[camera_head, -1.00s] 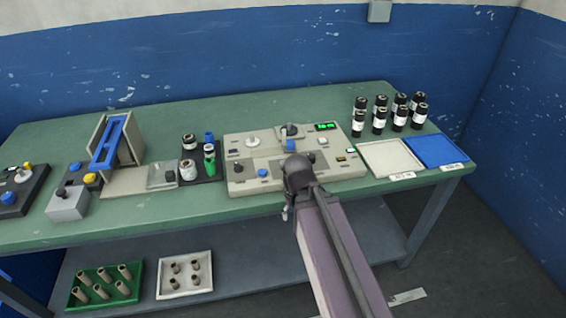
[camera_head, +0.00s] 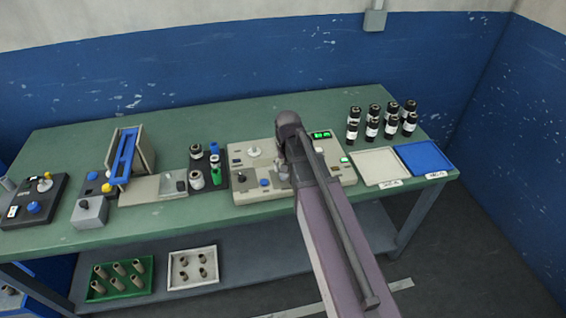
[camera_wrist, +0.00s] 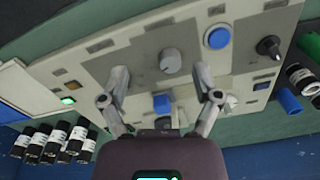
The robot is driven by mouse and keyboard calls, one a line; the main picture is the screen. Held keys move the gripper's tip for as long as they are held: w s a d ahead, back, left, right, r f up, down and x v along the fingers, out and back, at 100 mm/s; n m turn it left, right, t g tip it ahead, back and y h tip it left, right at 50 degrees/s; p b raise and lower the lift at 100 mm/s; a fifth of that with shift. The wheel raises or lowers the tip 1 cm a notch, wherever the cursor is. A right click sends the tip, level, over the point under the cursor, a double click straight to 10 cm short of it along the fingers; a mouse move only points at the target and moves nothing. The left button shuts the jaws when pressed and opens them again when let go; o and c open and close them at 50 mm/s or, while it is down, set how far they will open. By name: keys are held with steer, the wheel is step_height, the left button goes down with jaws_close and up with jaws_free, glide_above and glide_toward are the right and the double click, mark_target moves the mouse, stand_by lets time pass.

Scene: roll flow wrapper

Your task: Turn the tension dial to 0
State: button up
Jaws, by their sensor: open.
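A beige control panel (camera_head: 240,193) lies on the green table; it also shows in the wrist view (camera_wrist: 130,38). A round grey knob (camera_wrist: 170,60) stands on a dark grey plate there and looks like the tension dial. No label or scale is readable, so its setting cannot be told. My gripper (camera_wrist: 161,75) is open, one finger on each side of the knob's near side in the picture, with nothing held. I cannot tell whether a finger touches the panel.
A blue button (camera_wrist: 217,38) and a black-handled control (camera_wrist: 268,45) sit right of the knob in the wrist view. A blue block (camera_wrist: 162,103) shows between the fingers. Dark rolls (camera_head: 372,130), a white tray (camera_head: 377,168) and a blue tray (camera_head: 424,159) stand right of the panel.

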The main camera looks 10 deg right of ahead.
mark_target(284, 176)
steer(key=w+r+m+p, duration=0.1)
steer(key=w+r+p, duration=0.3)
steer(key=r, duration=0.2)
steer(key=shift+w+p, duration=0.35)
steer(key=shift+w, duration=0.05)
steer(key=shift+f, duration=0.15)
step_height(284, 176, down, 13)
steer(key=b, duration=1.4)
steer(key=shift+f, duration=0.2)
jaws_close()
